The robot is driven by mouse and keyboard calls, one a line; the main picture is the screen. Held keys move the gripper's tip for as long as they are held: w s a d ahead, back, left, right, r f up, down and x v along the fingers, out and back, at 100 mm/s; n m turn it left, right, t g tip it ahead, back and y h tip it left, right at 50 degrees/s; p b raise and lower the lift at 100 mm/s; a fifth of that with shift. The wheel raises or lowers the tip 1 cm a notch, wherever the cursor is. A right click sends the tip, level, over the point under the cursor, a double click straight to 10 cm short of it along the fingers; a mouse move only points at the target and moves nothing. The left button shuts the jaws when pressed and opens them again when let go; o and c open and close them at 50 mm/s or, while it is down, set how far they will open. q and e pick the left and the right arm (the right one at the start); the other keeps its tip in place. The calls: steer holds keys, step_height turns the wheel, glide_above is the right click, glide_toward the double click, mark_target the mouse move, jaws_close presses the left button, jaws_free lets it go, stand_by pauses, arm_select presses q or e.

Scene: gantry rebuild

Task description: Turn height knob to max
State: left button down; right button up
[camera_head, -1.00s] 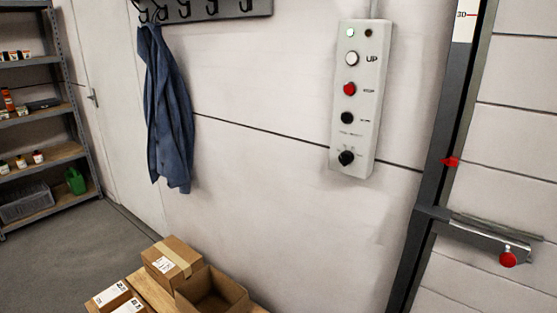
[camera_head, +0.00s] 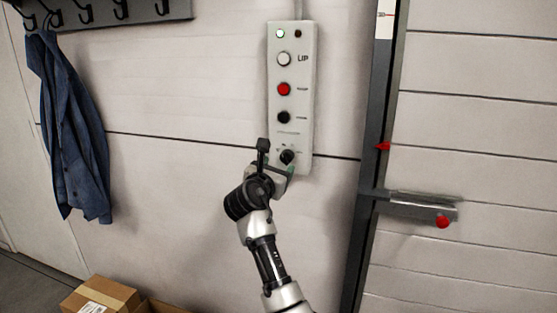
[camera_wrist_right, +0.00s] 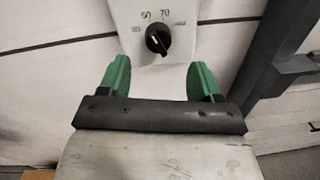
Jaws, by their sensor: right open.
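The height knob (camera_head: 287,157) is a black dial at the bottom of the grey control panel (camera_head: 305,104) on the wall. In the right wrist view the knob (camera_wrist_right: 158,40) shows a light pointer mark, with the numbers 50 and 70 above it. My right gripper (camera_wrist_right: 159,78) is open, its two green fingers apart below the knob in that view, with nothing between them. In the head view the right gripper (camera_head: 277,169) is close to the knob and partly covers the panel's lower end. My left gripper is not in view.
Above the knob are a black button (camera_head: 284,117), a red button (camera_head: 284,89) and a white UP button (camera_head: 284,59). A dark post (camera_head: 370,170) with a red marker (camera_head: 383,146) stands right of the panel. Cardboard boxes (camera_head: 100,297) lie below left.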

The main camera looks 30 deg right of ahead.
mark_target(284, 160)
steer(key=x, duration=0.6)
steer(key=shift+w+d, duration=0.25)
steer(key=shift+w, duration=0.05)
steer(key=c, duration=0.9)
